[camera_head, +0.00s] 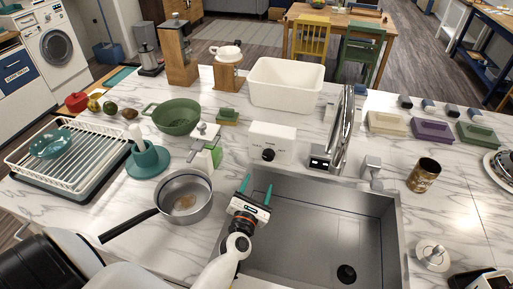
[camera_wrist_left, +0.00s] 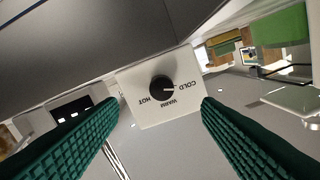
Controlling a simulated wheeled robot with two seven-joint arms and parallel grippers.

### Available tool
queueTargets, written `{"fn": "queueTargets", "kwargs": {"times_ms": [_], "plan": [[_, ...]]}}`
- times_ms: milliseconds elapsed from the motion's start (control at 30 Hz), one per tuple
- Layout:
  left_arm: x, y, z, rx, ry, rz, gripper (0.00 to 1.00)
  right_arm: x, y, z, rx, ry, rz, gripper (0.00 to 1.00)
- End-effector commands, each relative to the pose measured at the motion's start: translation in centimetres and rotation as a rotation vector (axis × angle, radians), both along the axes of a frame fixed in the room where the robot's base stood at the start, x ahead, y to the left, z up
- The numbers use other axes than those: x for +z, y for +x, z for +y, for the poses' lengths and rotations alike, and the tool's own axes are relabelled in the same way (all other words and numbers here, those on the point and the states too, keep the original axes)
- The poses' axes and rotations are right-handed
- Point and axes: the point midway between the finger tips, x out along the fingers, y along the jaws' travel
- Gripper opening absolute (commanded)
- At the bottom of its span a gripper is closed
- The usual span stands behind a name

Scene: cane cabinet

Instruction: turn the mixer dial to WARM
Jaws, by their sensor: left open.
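The mixer is a white box (camera_head: 272,143) behind the sink, with a round black dial (camera_head: 268,155) on its front. In the left wrist view the dial (camera_wrist_left: 161,88) sits among the words COLD, WARM and HOT on the white face (camera_wrist_left: 140,112). A short pale mark on the dial points toward COLD. My left gripper (camera_head: 257,182) is open and empty over the sink's back left part, in front of the dial and apart from it. In the left wrist view its two green ribbed fingers (camera_wrist_left: 160,103) frame the dial.
The sink (camera_head: 315,225) lies under my left arm, with a chrome faucet (camera_head: 344,130) right of the mixer. A pan (camera_head: 184,197) stands left of my gripper. A soap bottle (camera_head: 212,155) and green sponge (camera_head: 228,117) are left of the mixer; a white tub (camera_head: 286,85) is behind.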

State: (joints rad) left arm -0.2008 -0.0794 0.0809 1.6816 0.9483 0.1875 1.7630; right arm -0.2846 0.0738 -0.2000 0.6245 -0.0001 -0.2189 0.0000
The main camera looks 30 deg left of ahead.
Motion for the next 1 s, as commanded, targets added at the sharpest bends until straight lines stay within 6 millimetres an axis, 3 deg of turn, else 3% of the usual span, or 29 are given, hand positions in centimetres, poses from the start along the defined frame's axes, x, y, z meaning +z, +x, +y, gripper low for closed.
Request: {"fn": "queueTargets", "kwargs": {"times_ms": [167, 467, 700, 833, 1000], "plan": [[-0.2, 1.0, 0.5, 0.007, -0.033, -0.004, 0.59, -0.1, 0.3, 0.3, -0.001, 0.004, -0.003, 0.49], [-0.2, 6.4, 1.9, 0.007, -0.03, -0.006, 0.59, -0.7, -3.3, -1.7, 0.005, -0.023, 0.048, 0.49], [-0.4, 10.3, 2.9, 0.007, -0.027, -0.004, 0.59, -1.5, -1.5, -1.0, 0.003, -0.013, 0.022, 0.49], [-0.4, 11.3, 3.2, 0.007, -0.027, -0.003, 0.59, -1.7, -0.5, 0.0, -0.001, 0.001, 0.006, 0.49], [-0.4, 11.8, 3.3, 0.006, -0.027, -0.002, 0.59, -1.7, -0.8, 0.2, -0.002, 0.003, 0.01, 0.49]]}}
